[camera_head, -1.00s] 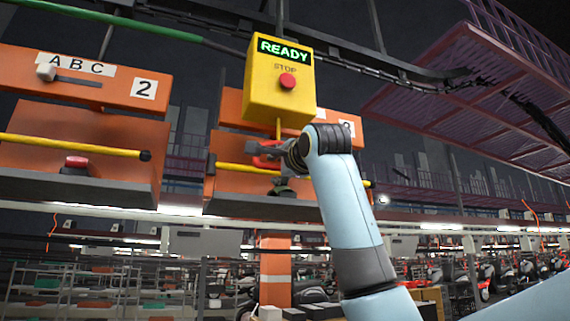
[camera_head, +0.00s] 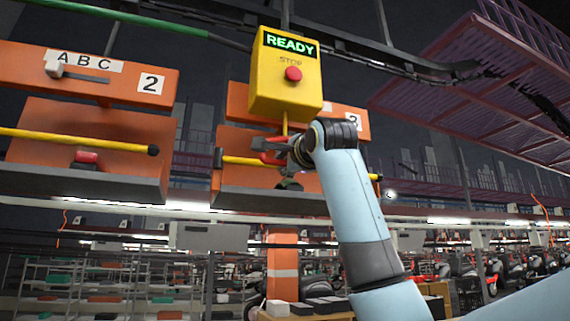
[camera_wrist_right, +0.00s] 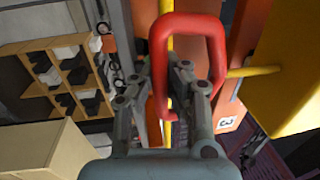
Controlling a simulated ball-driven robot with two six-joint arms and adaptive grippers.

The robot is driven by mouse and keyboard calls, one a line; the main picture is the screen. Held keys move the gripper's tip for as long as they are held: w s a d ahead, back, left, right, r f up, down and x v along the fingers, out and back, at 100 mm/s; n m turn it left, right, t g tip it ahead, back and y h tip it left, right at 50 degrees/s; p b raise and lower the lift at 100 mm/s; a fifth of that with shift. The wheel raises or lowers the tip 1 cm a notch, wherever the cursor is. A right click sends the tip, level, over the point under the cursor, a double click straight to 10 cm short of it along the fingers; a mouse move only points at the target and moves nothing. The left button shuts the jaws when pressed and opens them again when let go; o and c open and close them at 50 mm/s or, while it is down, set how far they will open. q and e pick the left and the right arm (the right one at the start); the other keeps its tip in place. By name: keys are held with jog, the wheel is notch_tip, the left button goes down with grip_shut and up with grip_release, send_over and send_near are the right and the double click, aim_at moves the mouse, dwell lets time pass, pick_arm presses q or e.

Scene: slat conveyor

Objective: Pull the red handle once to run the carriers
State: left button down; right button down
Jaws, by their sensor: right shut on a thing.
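The red handle (camera_wrist_right: 188,22) is a rounded loop hanging on a yellow cord below the yellow box (camera_head: 286,75). The box's screen reads READY, and a red STOP button (camera_head: 293,74) is on its front. My left gripper is not in view.
Orange carriers hang behind: carrier 2 (camera_head: 120,85) at left, with a yellow bar (camera_head: 80,140), and carrier 3 (camera_head: 235,190) close behind my right gripper. A purple gantry (camera_head: 480,85) is at upper right. Shelves (camera_wrist_right: 62,72) show in the wrist view.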

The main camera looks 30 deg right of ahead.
notch_tip(320, 180, down, 6)
jog(key=b, duration=0.4)
jog(key=shift+r, duration=0.25)
notch_tip(320, 180, up, 6)
jog(key=p, duration=0.4)
jog(key=shift+r, duration=0.1)
jog(key=c, duration=1.3)
grip_release()
jog(key=shift+b+v, duration=1.35)
jog(key=shift+v, duration=3.25)
